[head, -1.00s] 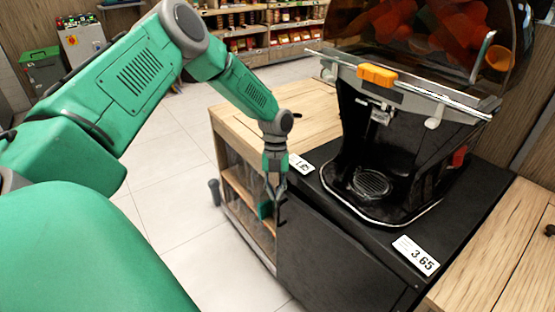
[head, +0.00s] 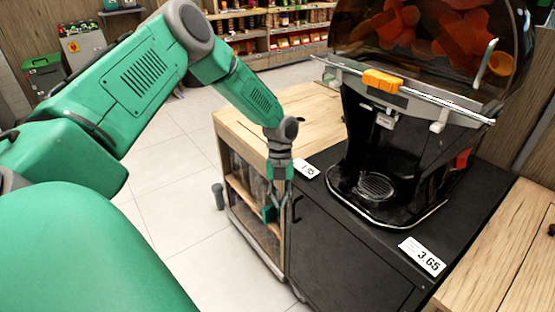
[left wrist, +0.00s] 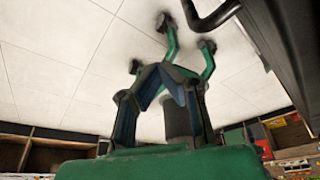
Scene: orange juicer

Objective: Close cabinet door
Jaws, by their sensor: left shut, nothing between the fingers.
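The cabinet door (head: 350,250) is the dark front panel below the juicer in the head view. It looks flush or nearly flush with the cabinet; I cannot tell whether a small gap is left. Its black handle (head: 296,208) is at the door's upper left, and a black bar like it shows at the top of the left wrist view (left wrist: 212,17). My left gripper (head: 271,208) is shut and empty, pointing down just left of the handle, apart from it as far as I can see. Its fingers also show in the left wrist view (left wrist: 163,82). My right gripper is out of view.
The black juicer (head: 385,150) stands on the cabinet top, with price tags (head: 422,256) along the edge. A wooden unit with open shelves (head: 245,195) adjoins on the left, close behind my gripper.

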